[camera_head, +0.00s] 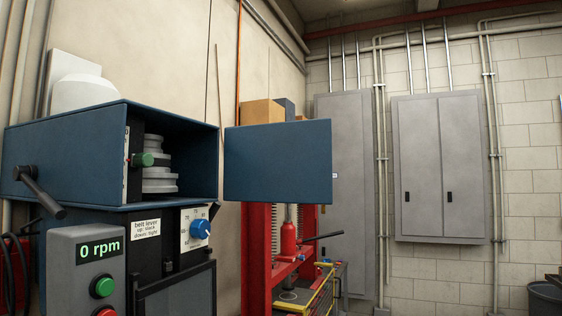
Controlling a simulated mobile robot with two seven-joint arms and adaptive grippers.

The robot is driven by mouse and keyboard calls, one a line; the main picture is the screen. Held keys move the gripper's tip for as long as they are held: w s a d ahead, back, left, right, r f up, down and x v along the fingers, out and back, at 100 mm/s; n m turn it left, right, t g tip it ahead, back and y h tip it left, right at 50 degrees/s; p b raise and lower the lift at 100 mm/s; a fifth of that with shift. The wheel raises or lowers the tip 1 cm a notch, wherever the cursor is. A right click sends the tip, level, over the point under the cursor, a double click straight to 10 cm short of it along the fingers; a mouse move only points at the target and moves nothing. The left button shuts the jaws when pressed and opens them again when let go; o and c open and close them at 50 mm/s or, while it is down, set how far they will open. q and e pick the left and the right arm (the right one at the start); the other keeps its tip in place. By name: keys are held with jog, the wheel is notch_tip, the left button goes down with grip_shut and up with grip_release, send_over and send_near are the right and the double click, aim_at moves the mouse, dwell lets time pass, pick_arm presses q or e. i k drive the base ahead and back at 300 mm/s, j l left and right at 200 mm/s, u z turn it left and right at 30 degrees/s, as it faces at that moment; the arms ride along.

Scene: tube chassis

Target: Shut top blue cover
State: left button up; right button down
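The top blue cover (278,162) is a flat blue panel in the middle of the head view. It stands swung open to the right of the blue machine housing (62,155). The hinge between cover and housing is near the housing's right edge. Neither of my grippers is in this view.
A black lever (40,190) sticks out from the housing's left side. Below are a 0 rpm display (99,250), a green button (103,286) and a blue dial (200,229). A red press frame (257,260) stands behind and below the cover. Grey cabinets (440,165) are on the back wall.

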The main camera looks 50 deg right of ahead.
aim_at(286, 163)
jog(key=l+u, duration=0.2)
jog(key=l, duration=0.3)
jog(key=k+l+u, duration=0.15)
jog(key=l, duration=0.3)
jog(key=l+u, duration=0.2)
jog(key=l, duration=0.25)
jog(key=k+l+u, duration=0.15)
jog(key=l, duration=0.3)
jog(key=l+u, duration=0.2)
jog(key=l, duration=0.25)
jog(key=k+l+u, duration=0.15)
jog(key=l, duration=0.35)
jog(key=l+u, duration=0.15)
jog(key=l, duration=0.75)
